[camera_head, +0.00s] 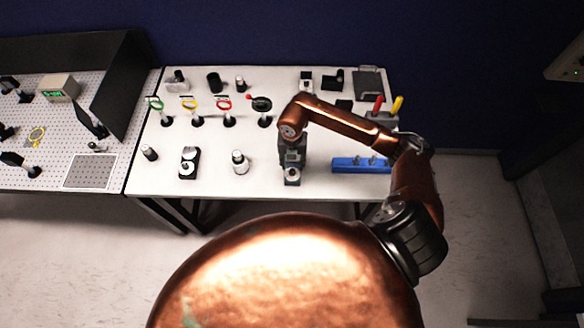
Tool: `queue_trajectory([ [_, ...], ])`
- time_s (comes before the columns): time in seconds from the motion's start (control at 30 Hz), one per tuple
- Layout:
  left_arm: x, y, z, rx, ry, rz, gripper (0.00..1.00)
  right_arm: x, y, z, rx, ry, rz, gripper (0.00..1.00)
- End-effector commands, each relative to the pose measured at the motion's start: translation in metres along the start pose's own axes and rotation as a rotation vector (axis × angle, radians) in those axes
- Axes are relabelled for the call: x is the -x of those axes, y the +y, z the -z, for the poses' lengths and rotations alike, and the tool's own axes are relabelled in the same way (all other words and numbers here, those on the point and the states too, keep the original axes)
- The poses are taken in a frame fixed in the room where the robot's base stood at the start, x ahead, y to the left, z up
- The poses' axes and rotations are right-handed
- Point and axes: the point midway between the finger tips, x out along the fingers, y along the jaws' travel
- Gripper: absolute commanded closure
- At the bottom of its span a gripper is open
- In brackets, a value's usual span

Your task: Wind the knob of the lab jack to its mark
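My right arm reaches in from the right. Its dark gripper (291,160) points down at the front middle of the white table. Right at its fingertips is a small dark device with a light round part (292,176), which may be the lab jack and its knob. The gripper covers much of it. I cannot make out a mark, or whether the fingers touch the device or are closed. My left gripper is not in view.
The white table (215,143) holds a blue rack (350,166) right of the gripper, a post (240,162) and a black mount (189,162) to its left. Coloured ring holders (190,110) stand behind. A perforated board (50,135) lies at far left.

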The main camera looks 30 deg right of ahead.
Motion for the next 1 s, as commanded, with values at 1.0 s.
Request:
queue_trajectory([
  [1.0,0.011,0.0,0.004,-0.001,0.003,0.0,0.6,-0.047,-0.001,0.001,-0.001,0.002,-0.002,0.87],
])
